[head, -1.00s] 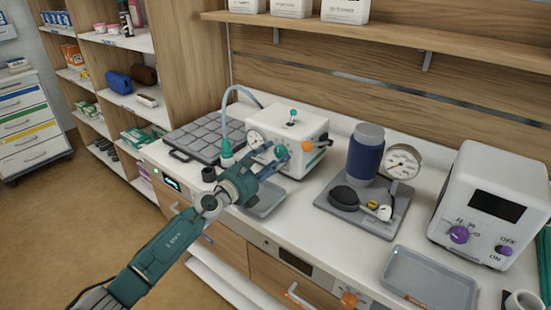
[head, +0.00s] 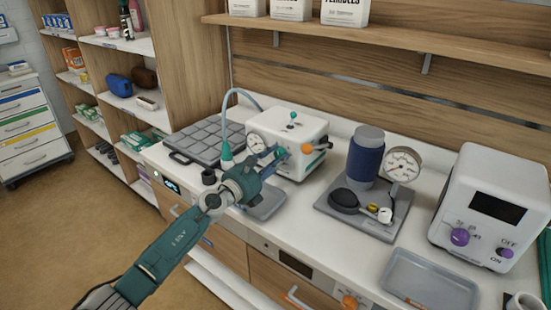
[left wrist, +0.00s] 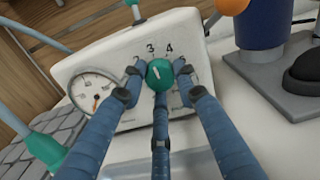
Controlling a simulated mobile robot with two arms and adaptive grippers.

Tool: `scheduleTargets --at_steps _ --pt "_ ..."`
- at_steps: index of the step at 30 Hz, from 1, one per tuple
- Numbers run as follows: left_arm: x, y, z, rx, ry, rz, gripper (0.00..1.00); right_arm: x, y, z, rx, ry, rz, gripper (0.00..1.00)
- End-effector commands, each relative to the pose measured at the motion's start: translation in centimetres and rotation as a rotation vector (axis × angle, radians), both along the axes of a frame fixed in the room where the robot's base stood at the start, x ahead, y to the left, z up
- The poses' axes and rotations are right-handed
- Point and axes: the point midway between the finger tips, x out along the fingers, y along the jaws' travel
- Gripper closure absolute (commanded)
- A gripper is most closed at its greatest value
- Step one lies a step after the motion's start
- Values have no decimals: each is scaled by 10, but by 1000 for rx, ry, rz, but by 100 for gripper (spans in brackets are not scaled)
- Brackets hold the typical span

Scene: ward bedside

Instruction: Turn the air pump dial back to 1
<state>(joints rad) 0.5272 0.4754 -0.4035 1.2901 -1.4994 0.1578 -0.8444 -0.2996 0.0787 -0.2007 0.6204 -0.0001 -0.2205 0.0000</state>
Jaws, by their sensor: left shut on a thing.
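The air pump (head: 300,128) is a white box on the counter with a round gauge (head: 256,143) on its front. In the left wrist view its teal dial (left wrist: 159,73) sits below the printed numbers 3 and 4; other numbers are hidden by the fingers. The white mark on the dial points up and slightly left, towards the 3. My left gripper (head: 279,153) is at the pump's front, its blue fingers (left wrist: 160,80) shut around the dial. The gauge (left wrist: 93,92) also shows there, with an orange needle. My right gripper is out of view.
A orange knob (head: 307,148) sticks out at the pump's right. A teal-ended hose (head: 226,153) rises on its left beside a grey padded mat (head: 205,138). A blue-wrapped cylinder (head: 365,160) and gauge stand to the right. A grey tray (head: 430,283) lies at the front right.

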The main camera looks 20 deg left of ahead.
Motion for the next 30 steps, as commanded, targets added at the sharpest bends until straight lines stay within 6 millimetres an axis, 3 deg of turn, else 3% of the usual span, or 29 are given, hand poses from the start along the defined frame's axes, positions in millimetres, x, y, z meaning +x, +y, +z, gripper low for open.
scheduleTargets --at_steps 11,30 --pt "-1 -2 -4 -202 83 -4 96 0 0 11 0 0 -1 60" --pt "-3 -4 -4 -770 292 -5 96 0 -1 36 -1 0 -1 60"
